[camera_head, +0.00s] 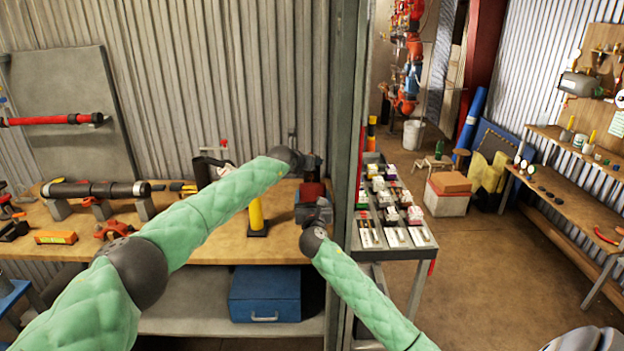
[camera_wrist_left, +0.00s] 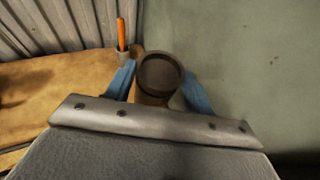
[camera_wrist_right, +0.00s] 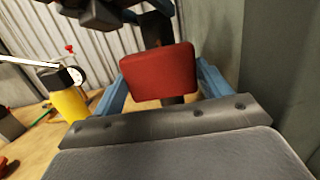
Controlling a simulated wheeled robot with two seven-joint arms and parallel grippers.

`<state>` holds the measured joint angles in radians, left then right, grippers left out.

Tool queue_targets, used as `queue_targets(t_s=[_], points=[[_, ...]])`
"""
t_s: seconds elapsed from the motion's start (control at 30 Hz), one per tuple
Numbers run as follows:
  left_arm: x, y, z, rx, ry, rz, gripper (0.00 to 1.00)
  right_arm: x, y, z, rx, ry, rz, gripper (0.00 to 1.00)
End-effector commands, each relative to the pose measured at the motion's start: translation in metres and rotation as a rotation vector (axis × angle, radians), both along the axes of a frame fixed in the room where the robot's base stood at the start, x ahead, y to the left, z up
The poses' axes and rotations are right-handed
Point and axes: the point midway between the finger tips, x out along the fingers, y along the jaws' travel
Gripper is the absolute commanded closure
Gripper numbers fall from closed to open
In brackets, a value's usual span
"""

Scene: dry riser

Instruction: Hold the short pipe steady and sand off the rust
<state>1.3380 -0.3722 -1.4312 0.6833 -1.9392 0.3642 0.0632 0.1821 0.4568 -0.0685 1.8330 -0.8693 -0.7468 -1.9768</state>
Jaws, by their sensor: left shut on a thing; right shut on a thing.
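The short pipe (camera_wrist_left: 158,72) shows in the left wrist view as a dark round end with a brownish side, between the blue fingers of my left gripper (camera_wrist_left: 158,88), shut on it. In the head view my left wrist largely hides the pipe. My right gripper (camera_wrist_right: 160,82) is shut on a red sanding block (camera_wrist_right: 158,84), its blue fingers at the block's two sides. In the head view the red block (camera_head: 312,191) is above my right gripper (camera_head: 317,212), by the bench's right end. Whether the block touches the pipe, and how much rust is left, I cannot tell.
A yellow cylinder (camera_head: 257,215) on a black base stands left of the grippers on the wooden bench (camera_head: 215,243). A grey post (camera_head: 346,120) rises close to their right. A long dark pipe (camera_head: 95,189) lies on supports at the left. A blue toolbox (camera_head: 264,295) sits below.

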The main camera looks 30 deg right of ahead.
Motion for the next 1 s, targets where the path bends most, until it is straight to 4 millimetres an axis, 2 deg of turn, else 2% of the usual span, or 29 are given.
queue_targets(t_s=[1.0], points=[[0.0,0.0,0.0,0.0,0.0,0.0,1.0,0.014,-0.009,0.0,-0.001,0.001,0.0,0.42]])
